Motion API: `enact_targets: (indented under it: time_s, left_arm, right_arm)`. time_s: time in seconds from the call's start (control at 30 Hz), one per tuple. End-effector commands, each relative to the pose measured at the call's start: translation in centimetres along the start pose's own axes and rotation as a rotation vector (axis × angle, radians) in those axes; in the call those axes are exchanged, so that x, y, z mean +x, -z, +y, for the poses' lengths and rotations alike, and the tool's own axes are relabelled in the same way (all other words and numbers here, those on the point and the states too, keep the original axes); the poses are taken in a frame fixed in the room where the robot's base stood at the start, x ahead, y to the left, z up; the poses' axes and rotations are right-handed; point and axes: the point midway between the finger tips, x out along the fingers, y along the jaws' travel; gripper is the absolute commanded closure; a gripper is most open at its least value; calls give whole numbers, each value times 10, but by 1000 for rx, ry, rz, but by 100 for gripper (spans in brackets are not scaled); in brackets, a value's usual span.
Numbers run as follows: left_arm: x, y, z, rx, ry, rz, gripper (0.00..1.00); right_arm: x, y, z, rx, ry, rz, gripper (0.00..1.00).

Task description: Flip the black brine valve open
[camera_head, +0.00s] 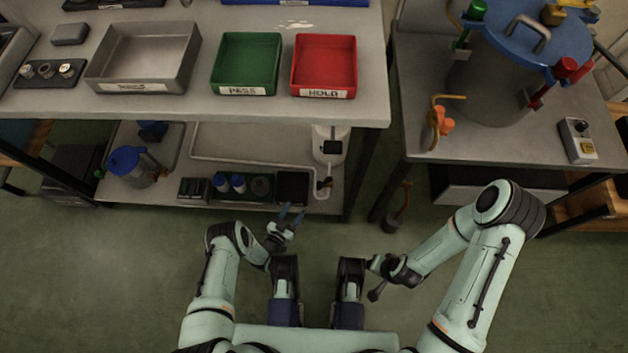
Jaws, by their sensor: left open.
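A white container (322,143) with a black patch (332,147) stands at the right end of the lower shelf. A small dark fitting (325,184) sits low at its front and may be the black brine valve. It is too small to tell whether it is open or closed. My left gripper (291,212) is open and empty in front of the lower shelf, left of the fitting and apart from it. My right gripper (376,282) is low, right of centre, over the floor; its fingers are hard to make out.
The lower shelf (225,143) also holds a blue-lidded pot (128,165), blue-capped bottles (221,181) and a black box (292,187). Above are a green PASS tray (247,64) and a red HOLD tray (324,66). A blue-lidded cylinder (490,88) stands on the right table. Table legs flank a gap.

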Motion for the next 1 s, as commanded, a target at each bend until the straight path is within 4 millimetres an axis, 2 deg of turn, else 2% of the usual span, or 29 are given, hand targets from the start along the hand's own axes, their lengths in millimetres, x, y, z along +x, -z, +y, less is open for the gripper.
enact_targets:
  time_s: [0.03,0.13,0.27,0.37,0.8,1.0]
  left_arm:
    - [2,6,10,21,-28,58,47]
    - [3,15,23,48,-64,140,47]
    - [8,20,29,60,-82,177,47]
    - [20,21,29,61,-82,179,47]
    - [107,35,36,60,-79,177,47]
    - [130,39,38,59,-78,174,47]
  right_arm:
    - [-4,3,-4,-4,7,12,57]
    - [-6,7,-8,-9,14,24,57]
    - [-5,7,-7,-9,14,24,57]
    - [1,2,-3,-4,5,6,57]
    - [32,-50,38,48,-73,-170,57]
    - [37,-68,51,66,-100,-232,57]
